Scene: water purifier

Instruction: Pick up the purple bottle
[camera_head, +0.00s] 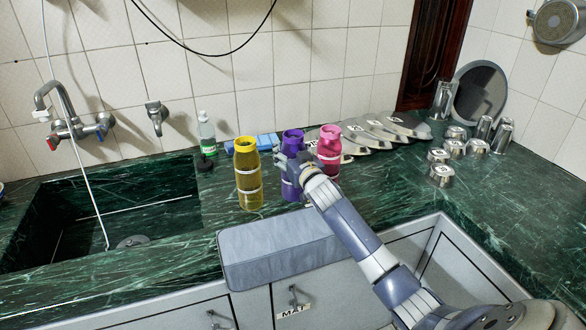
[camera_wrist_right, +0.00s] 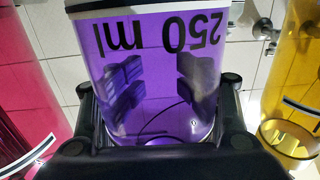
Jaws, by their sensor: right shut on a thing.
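The purple bottle (camera_head: 293,142) stands upright on the green counter between a yellow bottle (camera_head: 248,175) and a pink bottle (camera_head: 329,150). My right gripper (camera_head: 291,165) is at the bottle's side and hides part of its middle. In the right wrist view the purple bottle (camera_wrist_right: 150,75) fills the space between the dark fingers, with "250 ml" upside down on it. The right gripper (camera_wrist_right: 155,125) is shut on it. I cannot tell whether the bottle's base touches the counter. My left gripper is not in view.
A grey block (camera_head: 280,248) lies at the counter's front edge below the bottles. A sink (camera_head: 120,220) is at left. Metal plates (camera_head: 385,128) and steel cups (camera_head: 441,172) are at right.

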